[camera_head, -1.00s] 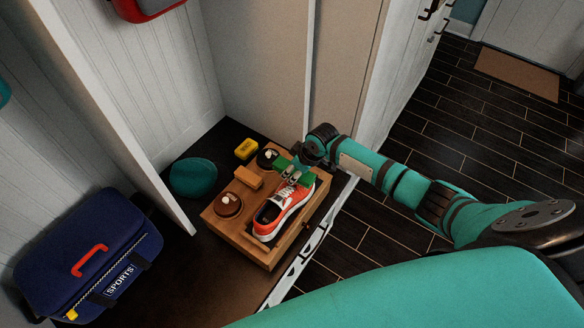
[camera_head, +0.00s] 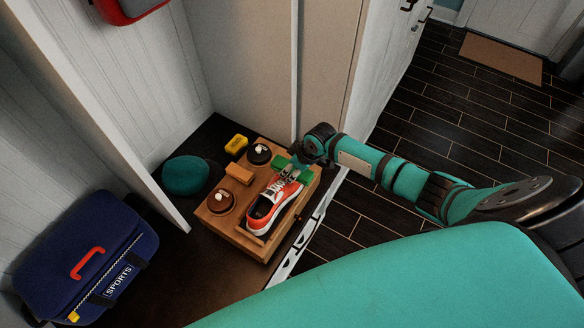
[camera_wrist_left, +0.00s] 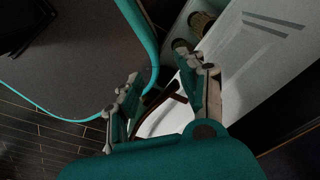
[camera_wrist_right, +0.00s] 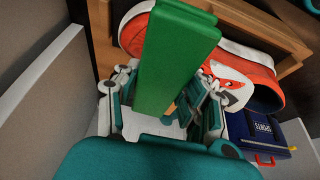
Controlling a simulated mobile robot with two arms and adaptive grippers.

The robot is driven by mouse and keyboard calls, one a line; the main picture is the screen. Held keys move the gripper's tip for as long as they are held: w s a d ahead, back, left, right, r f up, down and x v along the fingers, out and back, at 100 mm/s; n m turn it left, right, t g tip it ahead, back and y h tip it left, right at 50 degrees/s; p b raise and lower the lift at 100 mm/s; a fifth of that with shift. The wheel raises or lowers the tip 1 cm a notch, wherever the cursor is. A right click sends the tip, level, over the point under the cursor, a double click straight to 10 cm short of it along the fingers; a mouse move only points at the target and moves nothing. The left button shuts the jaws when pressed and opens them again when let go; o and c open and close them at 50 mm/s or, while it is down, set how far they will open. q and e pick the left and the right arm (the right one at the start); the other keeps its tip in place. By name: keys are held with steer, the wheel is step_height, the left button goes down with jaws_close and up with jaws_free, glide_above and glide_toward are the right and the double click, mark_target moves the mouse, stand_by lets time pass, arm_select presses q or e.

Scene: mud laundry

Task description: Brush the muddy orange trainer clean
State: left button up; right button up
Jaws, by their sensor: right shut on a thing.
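The orange trainer (camera_head: 268,208) with white laces and sole lies on a wooden box (camera_head: 238,240). No mud can be made out on it at this size. My right gripper (camera_head: 294,168) is shut on a green brush (camera_head: 304,174) at the trainer's far end. The right wrist view shows the green brush (camera_wrist_right: 172,65) upright between the fingers, in front of the orange trainer (camera_wrist_right: 255,68) and hiding part of it. Whether the brush touches the trainer is unclear. My left gripper (camera_wrist_left: 160,92) shows only in its own wrist view, with its fingers apart and empty.
On the box are two round tins (camera_head: 220,201) (camera_head: 259,154) and a small orange-brown block (camera_head: 239,173). A yellow block (camera_head: 236,144) and a teal cap (camera_head: 186,176) lie beside it. A blue sports bag (camera_head: 85,255) stands left.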

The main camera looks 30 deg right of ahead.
mark_target(283, 163)
steer(key=shift+w+a, duration=0.1)
steer(key=shift+w, duration=0.05)
steer(key=shift+w+a+b, duration=0.35)
steer(key=shift+w+a, duration=0.1)
steer(key=shift+w, duration=0.3)
steer(key=shift+w+a+b, duration=0.3)
steer(key=shift+w+a, duration=0.1)
steer(key=shift+w, duration=0.3)
steer(key=shift+s+d+r+p, duration=0.1)
steer(key=shift+s+d+p, duration=0.25)
steer(key=shift+s+p, duration=0.3)
steer(key=shift+s+d+p, duration=0.6)
steer(key=shift+s+p, duration=0.2)
steer(key=shift+s, duration=0.15)
